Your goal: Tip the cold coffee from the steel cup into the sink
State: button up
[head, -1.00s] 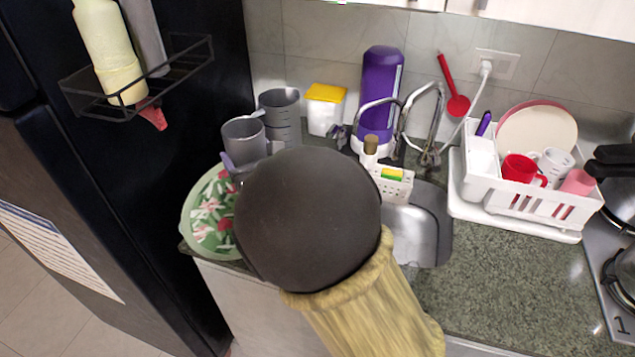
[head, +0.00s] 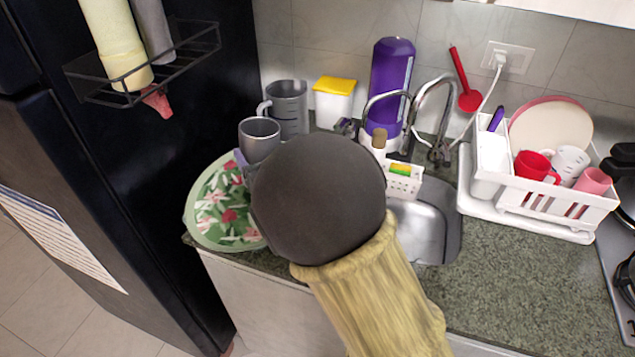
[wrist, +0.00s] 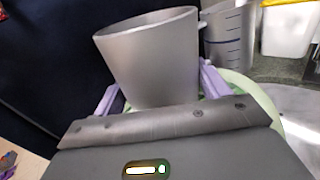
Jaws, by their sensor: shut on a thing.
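The steel cup (head: 259,140) is grey and roughly upright, mouth up, at the left end of the counter in the head view. It fills the middle of the wrist view (wrist: 150,62). My gripper (wrist: 158,92) is shut on it, one purple finger on each side. In the head view my own arm hides most of the gripper; a purple finger shows at the cup's left. The coffee inside cannot be seen. The steel sink (head: 440,225) lies to the right of the cup, partly hidden by my arm.
A grey measuring jug (head: 290,105) stands just behind the cup. A green floral plate (head: 205,222) is below left. A white caddy with a sponge (head: 402,184), the faucet (head: 428,105) and a purple bottle (head: 389,80) stand behind the sink. A dish rack (head: 540,210) is on the right.

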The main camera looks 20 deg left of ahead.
jog(key=shift+w+d+r+m+p, duration=0.25)
jog(key=shift+r+m+p, duration=0.1)
jog(key=shift+m, duration=0.25)
jog(key=shift+w+d+r+m+p, duration=0.25)
jog(key=shift+r+m, duration=0.1)
jog(key=shift+m, duration=0.25)
jog(key=shift+w+d+f+m, duration=0.25)
jog(key=shift+f+m, duration=0.05)
jog(key=shift+m, duration=0.2)
jog(key=shift+w+d+f+m, duration=0.15)
jog(key=shift+d+f+m, duration=0.05)
jog(key=shift+m, duration=0.5)
jog(key=shift+w+d+f+m, duration=0.1)
jog(key=shift+w+d+m, duration=0.2)
jog(key=shift+m, duration=0.3)
jog(key=shift+f+m+p, duration=0.3)
jog(key=shift+m+p, duration=0.4)
jog(key=shift+m, duration=0.8)
jog(key=shift+f, duration=0.15)
jog(key=shift+d+f+m+t+p, duration=0.1)
jog(key=shift+f+m+t+p, duration=0.1)
jog(key=shift+m+p, duration=0.7)
jog(key=shift+f+m+t+p, duration=0.2)
jog(key=shift+m+p, duration=0.25)
jog(key=shift+m, duration=0.75)
jog(key=shift+w+d+r+m+b, duration=0.5)
jog(key=shift+w+d+m, duration=0.2)
jog(key=shift+m, duration=0.2)
